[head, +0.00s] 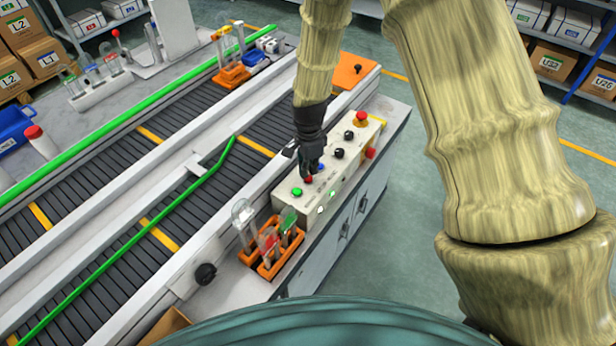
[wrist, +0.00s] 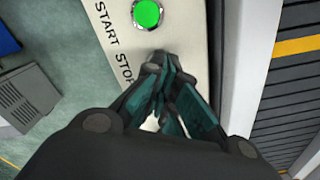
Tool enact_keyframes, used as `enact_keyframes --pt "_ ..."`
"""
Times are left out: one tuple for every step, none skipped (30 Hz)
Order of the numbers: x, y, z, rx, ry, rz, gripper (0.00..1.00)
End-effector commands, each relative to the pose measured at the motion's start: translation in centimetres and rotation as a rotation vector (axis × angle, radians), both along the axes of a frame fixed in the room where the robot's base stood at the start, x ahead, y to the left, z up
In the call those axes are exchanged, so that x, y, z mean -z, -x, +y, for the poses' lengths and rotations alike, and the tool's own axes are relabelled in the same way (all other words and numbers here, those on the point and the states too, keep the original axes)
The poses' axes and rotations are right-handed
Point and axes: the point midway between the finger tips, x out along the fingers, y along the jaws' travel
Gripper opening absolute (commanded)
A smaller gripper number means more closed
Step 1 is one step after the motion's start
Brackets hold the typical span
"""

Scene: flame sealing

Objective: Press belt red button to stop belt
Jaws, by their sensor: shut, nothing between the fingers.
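The control box (head: 345,165) stands beside the belt in the head view. Its red button (head: 308,180) shows as a small red spot right under my fingertips, beside the green button (head: 297,192). My gripper (head: 309,171) points down at the red button, shut and empty. I cannot tell if the tips touch it. In the wrist view, the green button (wrist: 147,13) sits by the START label, and the shut fingers (wrist: 165,62) are over the panel by the STOP label (wrist: 124,67). The red button is hidden there behind the fingers.
The belt (head: 190,160) with green rails runs left of the box. An orange rack (head: 270,262) with tubes stands close in front of the box. Black knobs (head: 339,153) and a large red mushroom button (head: 361,118) sit further along the panel.

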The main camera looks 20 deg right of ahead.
Motion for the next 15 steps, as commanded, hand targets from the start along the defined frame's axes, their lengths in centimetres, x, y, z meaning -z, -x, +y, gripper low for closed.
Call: enact_keyframes --pt "0.1 0.0 -0.01 0.0 0.0 0.0 0.0" --pt "0.13 0.0 -0.01 0.0 0.0 0.0 0.0" --pt "0.18 0.0 -0.01 0.0 0.0 0.0 0.0" --pt "0.21 0.0 -0.01 0.0 0.0 0.0 0.0" --pt "0.24 -0.01 -0.01 0.0 0.0 0.0 0.0" --pt "0.29 0.0 -0.01 0.0 0.0 0.0 0.0" --pt "0.32 0.0 -0.01 0.0 0.0 0.0 0.0" --pt "0.35 -0.01 -0.01 0.0 0.0 0.0 0.0" --pt "0.4 -0.01 -0.01 0.0 0.0 0.0 0.0" --pt "0.43 0.0 -0.01 0.0 0.0 0.0 0.0" --pt "0.47 -0.01 -0.01 0.0 0.0 0.0 0.0" --pt "0.51 -0.01 -0.01 0.0 0.0 0.0 0.0" --pt "0.55 -0.01 -0.01 0.0 0.0 0.0 0.0" --pt "0.58 -0.01 0.0 0.0 0.0 0.0 0.0" --pt "0.62 -0.01 -0.01 0.0 0.0 0.0 0.0"
